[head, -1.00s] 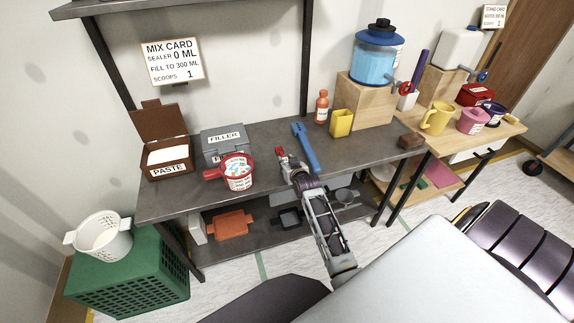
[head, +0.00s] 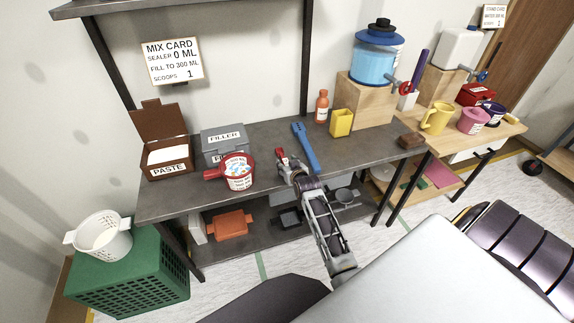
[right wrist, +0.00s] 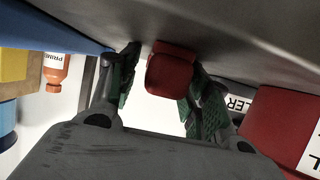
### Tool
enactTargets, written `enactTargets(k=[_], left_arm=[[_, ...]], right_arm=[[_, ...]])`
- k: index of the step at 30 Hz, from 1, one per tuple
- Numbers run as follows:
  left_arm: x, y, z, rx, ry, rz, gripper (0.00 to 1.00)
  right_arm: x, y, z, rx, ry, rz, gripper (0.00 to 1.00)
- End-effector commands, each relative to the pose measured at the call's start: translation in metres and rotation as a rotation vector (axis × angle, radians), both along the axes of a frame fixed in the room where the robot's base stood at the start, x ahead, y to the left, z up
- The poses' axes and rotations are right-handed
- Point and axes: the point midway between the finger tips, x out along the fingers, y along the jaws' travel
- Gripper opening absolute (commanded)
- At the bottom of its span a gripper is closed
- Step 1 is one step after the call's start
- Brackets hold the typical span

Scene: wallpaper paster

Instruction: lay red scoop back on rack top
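The red scoop (head: 281,153) is at the rack top (head: 262,138), mid-table, just left of the blue tool. In the right wrist view a red block-shaped part of the scoop (right wrist: 171,73) sits between my fingers, against the grey surface. My right gripper (head: 287,161) is around it, with its dark green-padded fingers (right wrist: 166,80) spread. A narrow gap shows on the left of the red part; the right finger is very close to it. The rest of the scoop is hidden. My left gripper is not in view.
A red labelled pot (head: 238,172) and the filler box (head: 222,143) stand left of the gripper. A blue tool (head: 306,148) lies close on the right. An orange bottle (head: 321,106) and yellow cup (head: 341,122) stand behind.

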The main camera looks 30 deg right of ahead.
Motion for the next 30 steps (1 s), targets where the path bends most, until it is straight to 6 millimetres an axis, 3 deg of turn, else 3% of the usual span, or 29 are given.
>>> enactTargets(k=[14, 30], left_arm=[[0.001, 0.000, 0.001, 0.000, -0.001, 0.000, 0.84], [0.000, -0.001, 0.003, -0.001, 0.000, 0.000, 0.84]], right_arm=[[-0.006, 0.002, 0.004, 0.002, 0.008, 0.000, 0.49], [-0.049, 0.012, 0.025, 0.001, 0.004, 0.000, 0.49]])
